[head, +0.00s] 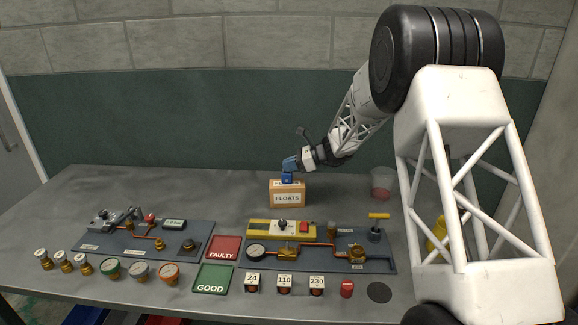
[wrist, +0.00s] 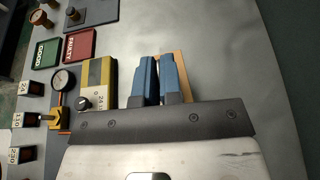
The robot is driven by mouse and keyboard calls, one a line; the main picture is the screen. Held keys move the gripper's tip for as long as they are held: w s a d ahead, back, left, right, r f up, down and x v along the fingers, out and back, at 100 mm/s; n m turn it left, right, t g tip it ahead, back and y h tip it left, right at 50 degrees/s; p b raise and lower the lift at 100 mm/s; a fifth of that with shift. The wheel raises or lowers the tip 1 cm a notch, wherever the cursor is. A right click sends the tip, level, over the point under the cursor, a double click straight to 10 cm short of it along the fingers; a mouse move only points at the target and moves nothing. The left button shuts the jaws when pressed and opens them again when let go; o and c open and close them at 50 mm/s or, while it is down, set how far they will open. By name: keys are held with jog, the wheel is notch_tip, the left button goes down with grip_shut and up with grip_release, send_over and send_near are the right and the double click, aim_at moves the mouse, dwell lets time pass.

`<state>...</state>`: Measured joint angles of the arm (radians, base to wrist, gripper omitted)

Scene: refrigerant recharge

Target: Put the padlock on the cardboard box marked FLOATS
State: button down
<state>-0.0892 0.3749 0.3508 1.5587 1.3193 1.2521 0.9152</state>
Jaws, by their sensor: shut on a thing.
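The cardboard box marked FLOATS (head: 287,198) stands on the bench toward the back; its tan edge shows beside the fingers in the wrist view (wrist: 183,63). My gripper (head: 289,168) points down over the box, its blue fingers close together with a narrow gap in the wrist view (wrist: 159,75). A small dark blue block, apparently the padlock (head: 287,179), is between the fingertips, right at the box top. I cannot tell whether it touches the box. In the wrist view the fingers hide the padlock.
A panel with a yellow-grey unit (head: 262,228), gauge and copper pipes lies in front of the box. Red FAULTY (head: 223,247) and green GOOD (head: 212,279) trays lie left of it. A clear cup (head: 382,184) stands right. The bench left of the box is clear.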

jog(key=shift+f, duration=0.1)
jog(key=c, duration=1.7)
grip_release()
jog(key=o, duration=0.4)
jog(key=v, duration=1.2)
jog(key=shift+d, duration=0.1)
jog(key=shift+s, duration=0.1)
